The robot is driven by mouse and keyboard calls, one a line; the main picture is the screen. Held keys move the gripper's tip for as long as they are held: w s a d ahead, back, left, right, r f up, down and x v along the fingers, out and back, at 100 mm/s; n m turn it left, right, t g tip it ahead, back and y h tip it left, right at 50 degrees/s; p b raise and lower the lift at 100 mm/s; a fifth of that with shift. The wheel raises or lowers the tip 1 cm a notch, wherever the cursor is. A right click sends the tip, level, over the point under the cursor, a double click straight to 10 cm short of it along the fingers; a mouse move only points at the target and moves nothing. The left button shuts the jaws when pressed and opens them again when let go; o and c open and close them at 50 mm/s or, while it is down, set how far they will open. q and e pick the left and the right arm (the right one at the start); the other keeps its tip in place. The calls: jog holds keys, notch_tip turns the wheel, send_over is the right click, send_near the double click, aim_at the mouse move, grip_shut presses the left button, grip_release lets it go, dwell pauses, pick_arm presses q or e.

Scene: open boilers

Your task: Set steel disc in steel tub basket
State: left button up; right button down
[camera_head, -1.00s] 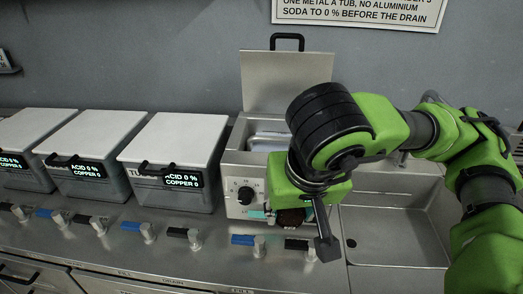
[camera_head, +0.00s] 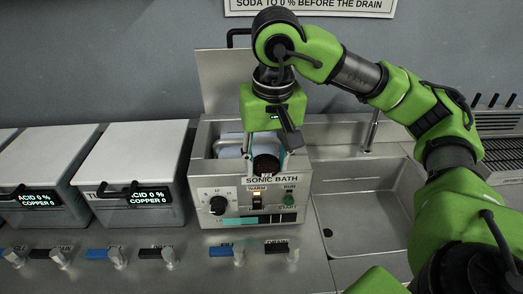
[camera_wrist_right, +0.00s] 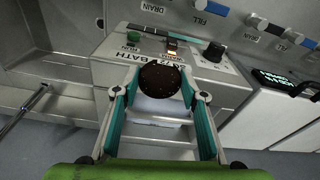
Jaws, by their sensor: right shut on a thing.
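My right gripper (camera_head: 266,152) is shut on a dark brown, speckled round disc (camera_head: 266,164). The disc also shows between the fingertips in the right wrist view (camera_wrist_right: 161,84). In the head view the gripper points down at the front part of the open sonic bath (camera_head: 255,190), with the disc overlapping its front rim. Light metal inside the bath (camera_head: 229,145) is partly hidden by the gripper; I cannot tell whether it is a basket. Two tubs with shut lids (camera_head: 138,165) (camera_head: 35,170) stand to the left. Their displays read acid 0 % and copper 0. My left gripper is not in view.
The bath's raised lid (camera_head: 222,85) stands behind it. A sink (camera_head: 365,205) lies to the right, with an upright metal tap (camera_head: 372,130) behind. Blue and black valve handles (camera_head: 222,250) line the counter front. A dark slatted rack (camera_head: 500,155) is at the far right.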

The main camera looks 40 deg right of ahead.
jog(key=w+d+p, duration=0.1)
jog(key=w, duration=0.1)
jog(key=w+d+f+p, duration=0.1)
jog(key=w+d, duration=0.1)
jog(key=w, duration=0.1)
jog(key=w+d+f+p, duration=0.1)
jog(key=w+d, duration=0.1)
jog(key=shift+w+f+p, duration=0.2)
jog(key=shift+w+p, duration=0.15)
jog(key=shift+s+a+f, duration=0.1)
jog(key=shift+s+f, duration=0.15)
jog(key=f, duration=0.1)
jog(key=w+f+p, duration=0.1)
jog(key=f+p, duration=0.1)
jog(key=f, duration=0.1)
jog(key=shift+w+d+f, duration=0.1)
jog(key=shift+w+d, duration=0.15)
jog(key=shift+d, duration=0.05)
jog(key=shift+s, duration=0.1)
jog(key=shift+f+b, duration=0.6)
